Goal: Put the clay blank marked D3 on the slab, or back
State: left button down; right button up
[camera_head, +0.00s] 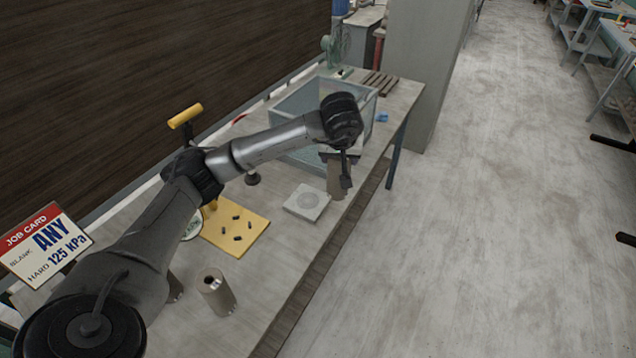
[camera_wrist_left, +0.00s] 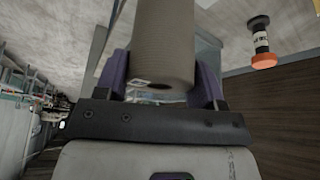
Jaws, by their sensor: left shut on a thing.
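My left gripper (camera_head: 340,166) is shut on a grey-brown clay blank (camera_head: 335,183), which hangs near the table's front edge, right of the slab. In the left wrist view the blank (camera_wrist_left: 163,45) sits between the two purple-sided fingers of the gripper (camera_wrist_left: 165,85); no D3 mark is readable on it. One more (camera_head: 175,289) is mostly hidden behind my arm. My right gripper is not in view.
A yellow board (camera_head: 236,232) with several small dark pieces lies left of the slab. A grey-blue open crate (camera_head: 298,103) stands behind it. A job card (camera_head: 47,245) reads "BLANK ANY, HARD 125 kPa". A yellow-handled tool (camera_head: 186,116) rises at the back.

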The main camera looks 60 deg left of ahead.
pick_arm(q)
jog(key=s+a+f+b, duration=0.2)
jog(key=s+a+f, duration=0.1)
jog(key=a+f, duration=0.7)
jog(key=shift+a+f+b, duration=0.25)
jog(key=shift+f+b, duration=0.1)
jog(key=shift+b, duration=0.05)
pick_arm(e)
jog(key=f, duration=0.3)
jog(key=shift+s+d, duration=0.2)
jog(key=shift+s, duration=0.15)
pick_arm(q)
jog(key=shift+f, duration=0.15)
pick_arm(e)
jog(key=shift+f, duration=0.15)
pick_arm(q)
jog(key=shift+c, duration=1.1)
grip_release()
jog(key=p+v, duration=0.2)
jog(key=v, duration=1)
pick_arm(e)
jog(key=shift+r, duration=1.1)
